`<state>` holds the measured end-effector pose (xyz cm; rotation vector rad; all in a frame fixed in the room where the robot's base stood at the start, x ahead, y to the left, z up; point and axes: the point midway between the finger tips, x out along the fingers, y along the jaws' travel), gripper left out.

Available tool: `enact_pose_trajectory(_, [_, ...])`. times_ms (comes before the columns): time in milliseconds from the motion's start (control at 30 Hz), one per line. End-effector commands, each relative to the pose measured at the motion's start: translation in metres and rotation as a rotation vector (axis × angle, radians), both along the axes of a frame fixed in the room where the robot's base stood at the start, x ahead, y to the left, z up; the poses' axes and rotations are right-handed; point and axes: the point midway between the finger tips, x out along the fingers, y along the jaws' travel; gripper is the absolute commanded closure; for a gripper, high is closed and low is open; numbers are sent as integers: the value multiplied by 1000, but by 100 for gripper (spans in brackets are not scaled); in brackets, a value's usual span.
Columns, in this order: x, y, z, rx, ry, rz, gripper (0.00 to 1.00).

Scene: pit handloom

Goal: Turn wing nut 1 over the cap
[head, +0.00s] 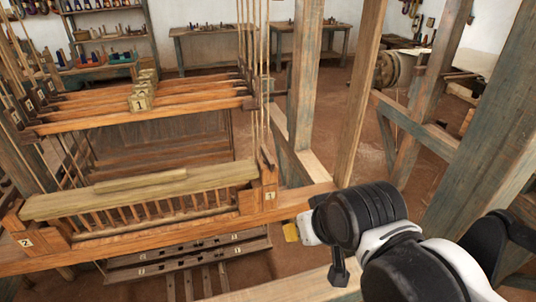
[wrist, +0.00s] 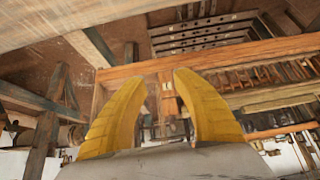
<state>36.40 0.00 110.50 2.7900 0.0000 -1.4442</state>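The cap (head: 140,190) is a long pale greenish-brown wooden bar above the row of upright slats in the head view. At its right end stands an orange wooden block (head: 258,200) with a plate marked 1 (head: 270,196). I cannot clearly make out wing nut 1 in either view. My gripper (head: 291,232) is just right of and below that block, mostly hidden by my wrist. In the wrist view its two yellow fingers (wrist: 158,78) are spread apart with nothing held between them. The orange beam and block end show beyond the fingers.
An orange beam (head: 150,242) runs under the slats, with a dark holed treadle rack (head: 190,255) below. Numbered heddle bars (head: 140,115) hang behind. Upright posts (head: 303,75) stand near my arm. Bare floor (head: 345,140) shows between the frames.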

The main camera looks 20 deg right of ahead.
Motion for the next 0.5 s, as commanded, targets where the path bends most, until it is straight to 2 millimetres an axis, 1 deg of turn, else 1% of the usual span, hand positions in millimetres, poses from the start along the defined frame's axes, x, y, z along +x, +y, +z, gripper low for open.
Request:
enact_pose_trajectory(33, [8, 0, 14, 0, 6, 0, 67])
enact_pose_trajectory(67, [14, 0, 22, 0, 12, 0, 67])
enact_pose_trajectory(167, [41, 0, 53, 0, 41, 0, 67])
enact_pose_trajectory(200, [56, 0, 67, 0, 55, 0, 67])
enact_pose_trajectory(267, [79, 0, 84, 0, 78, 0, 67])
enact_pose_trajectory(300, [95, 0, 93, 0, 94, 0, 67])
enact_pose_trajectory(367, [118, 0, 104, 0, 116, 0, 67])
enact_pose_trajectory(400, [134, 0, 109, 0, 132, 0, 67])
enact_pose_trajectory(500, [169, 0, 116, 0, 166, 0, 67])
